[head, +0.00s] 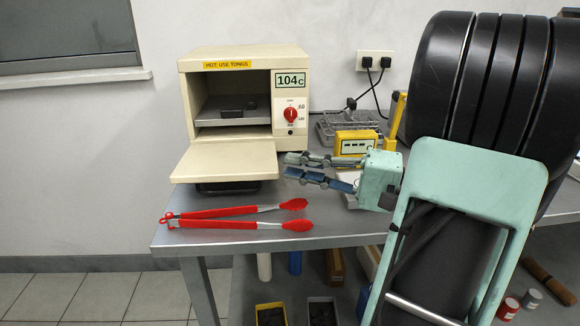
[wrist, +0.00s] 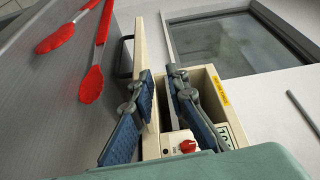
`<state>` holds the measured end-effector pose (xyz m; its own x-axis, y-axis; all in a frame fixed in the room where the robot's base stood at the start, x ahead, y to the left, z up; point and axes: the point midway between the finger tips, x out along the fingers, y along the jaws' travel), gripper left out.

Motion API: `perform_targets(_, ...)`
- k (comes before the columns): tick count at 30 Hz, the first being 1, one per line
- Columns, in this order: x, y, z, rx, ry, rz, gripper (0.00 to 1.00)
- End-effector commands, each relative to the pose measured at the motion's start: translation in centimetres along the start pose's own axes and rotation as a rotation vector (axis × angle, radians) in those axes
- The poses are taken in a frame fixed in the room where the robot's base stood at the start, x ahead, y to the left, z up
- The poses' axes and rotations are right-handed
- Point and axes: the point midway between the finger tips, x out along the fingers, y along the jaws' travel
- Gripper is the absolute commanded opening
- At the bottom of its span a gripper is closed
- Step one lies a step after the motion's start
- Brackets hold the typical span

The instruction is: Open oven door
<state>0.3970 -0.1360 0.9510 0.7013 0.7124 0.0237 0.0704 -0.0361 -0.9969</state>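The cream oven (head: 291,145) stands on the grey bench. Its door (head: 224,162) is hinged down, roughly level in front of the open cavity. A dark handle (head: 228,187) shows below the door; in the wrist view the handle (wrist: 124,55) is beside the door panel (wrist: 139,40). Inside is a rack (head: 215,113) with small dark blocks. My gripper (head: 288,164) is just right of the door, its two fingers apart with nothing held. In the wrist view my gripper (wrist: 160,72) is also open; I cannot tell whether a finger touches the door.
Red tongs (head: 240,218) lie on the bench (head: 170,240) before the oven. A yellow meter (head: 356,143) and a clear rack (head: 345,122) stand to its right. Cables hang from a wall socket (head: 375,61). Bins (head: 270,314) stand below. Air in front of the bench's left end is clear.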

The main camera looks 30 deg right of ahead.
Motion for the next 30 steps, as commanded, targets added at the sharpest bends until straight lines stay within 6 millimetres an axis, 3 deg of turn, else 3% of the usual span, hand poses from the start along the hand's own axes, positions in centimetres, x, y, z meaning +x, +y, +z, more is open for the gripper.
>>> perform_targets(30,-7.0,1.6,-0.4,0.001,0.0,0.0,0.14)
